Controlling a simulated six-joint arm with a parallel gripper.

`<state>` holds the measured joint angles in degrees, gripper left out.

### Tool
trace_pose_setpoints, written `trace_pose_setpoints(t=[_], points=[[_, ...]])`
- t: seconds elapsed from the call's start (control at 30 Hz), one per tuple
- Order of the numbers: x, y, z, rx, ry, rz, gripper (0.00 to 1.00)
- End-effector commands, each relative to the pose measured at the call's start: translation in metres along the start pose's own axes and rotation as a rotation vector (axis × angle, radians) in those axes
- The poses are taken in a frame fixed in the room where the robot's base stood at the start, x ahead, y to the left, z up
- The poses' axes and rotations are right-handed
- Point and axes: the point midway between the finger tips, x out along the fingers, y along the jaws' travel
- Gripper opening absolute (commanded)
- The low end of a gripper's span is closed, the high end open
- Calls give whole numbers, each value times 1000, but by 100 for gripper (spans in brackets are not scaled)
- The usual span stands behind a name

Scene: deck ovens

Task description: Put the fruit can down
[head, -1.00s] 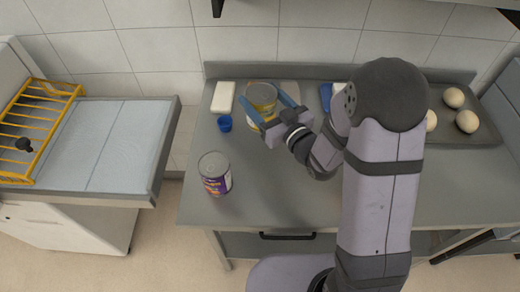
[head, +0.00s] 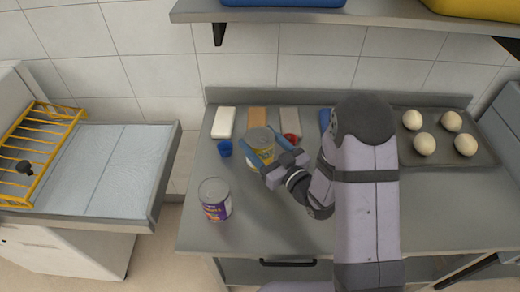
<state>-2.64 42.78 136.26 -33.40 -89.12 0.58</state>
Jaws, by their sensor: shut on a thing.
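The fruit can (head: 258,140), a tin with a yellowish label, is between the fingers of my gripper (head: 266,154) over the left part of the grey counter (head: 300,226). The can looks upright and low, close to the counter top. Its base is partly hidden by a finger, so I cannot tell whether it touches the counter.
A blue cup (head: 225,149) stands just left of the held can. White (head: 223,122), brown (head: 257,117) and grey (head: 290,120) blocks lie behind, with a small red thing (head: 291,138). A tray (head: 480,152) of dough balls is at right. A shelf (head: 370,14) hangs above.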

Motion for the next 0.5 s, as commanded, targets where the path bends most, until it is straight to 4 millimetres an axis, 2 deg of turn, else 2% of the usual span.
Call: trace_pose_setpoints(t=[0.3, 0.5], points=[[1, 0, 3, -2, 7, 0, 15], [0, 0, 19, 0, 4, 0, 15]])
